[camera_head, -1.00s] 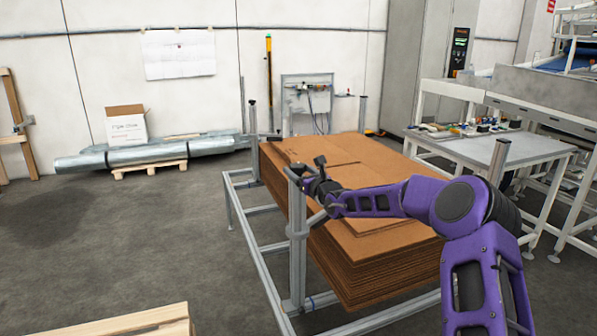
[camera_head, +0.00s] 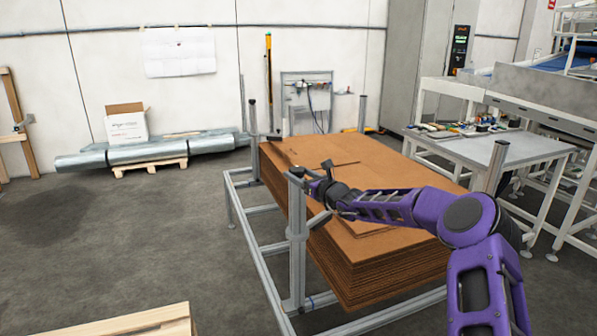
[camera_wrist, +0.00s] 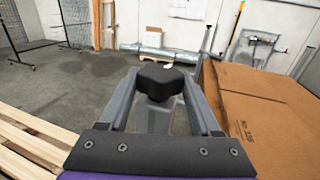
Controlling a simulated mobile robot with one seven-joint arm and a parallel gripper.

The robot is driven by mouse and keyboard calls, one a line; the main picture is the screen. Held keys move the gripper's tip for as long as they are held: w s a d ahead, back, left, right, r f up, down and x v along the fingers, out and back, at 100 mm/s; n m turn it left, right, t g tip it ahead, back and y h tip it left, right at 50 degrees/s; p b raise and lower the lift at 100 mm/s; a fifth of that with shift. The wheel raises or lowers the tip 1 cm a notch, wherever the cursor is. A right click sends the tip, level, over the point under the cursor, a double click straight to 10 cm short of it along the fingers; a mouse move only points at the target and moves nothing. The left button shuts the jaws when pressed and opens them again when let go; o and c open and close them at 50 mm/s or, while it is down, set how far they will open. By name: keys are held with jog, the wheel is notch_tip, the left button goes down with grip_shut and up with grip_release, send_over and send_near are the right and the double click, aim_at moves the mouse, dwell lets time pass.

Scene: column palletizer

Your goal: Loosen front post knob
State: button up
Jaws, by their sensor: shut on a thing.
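The black knob (camera_wrist: 160,80) sits between the two grey fingers of my gripper (camera_wrist: 161,88) in the wrist view, and the fingers are shut on it. In the head view my gripper (camera_head: 318,190) is at the upper part of the grey front post (camera_head: 297,240), on its right side. The post stands upright at the near left corner of the cardboard stack. The knob cannot be made out in the head view, where the dark gripper parts cover it. Whether the knob still touches the post is not clear.
A tall stack of brown cardboard sheets (camera_head: 375,265) lies right beside the post and under my arm. A grey metal frame (camera_head: 262,250) runs along the stack's left side. A white table (camera_head: 497,150) with small items stands at right.

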jog(key=shift+w+r+n+g+y, duration=0.1)
jog(key=shift+r+n+g+y, duration=0.1)
jog(key=shift+n+g+y, duration=0.35)
jog(key=shift+w+r+n+g+y, duration=0.15)
jog(key=shift+n+g+y, duration=0.2)
jog(key=shift+y, duration=0.3)
jog(key=shift+s+n+b, duration=0.1)
jog(key=shift+n+b, duration=0.2)
jog(key=shift+b, duration=0.05)
jog(key=shift+g+y, duration=0.5)
jog(key=shift+g, duration=0.1)
jog(key=shift+f+n, duration=0.1)
jog(key=shift+n, duration=0.2)
jog(key=o, duration=1.4)
jog(key=shift+s+f, duration=0.1)
jog(key=shift+f, duration=0.05)
jog(key=shift+c, duration=0.2)
jog(key=shift+d, duration=0.1)
jog(key=b+v, duration=0.1)
jog(key=v, duration=1.6)
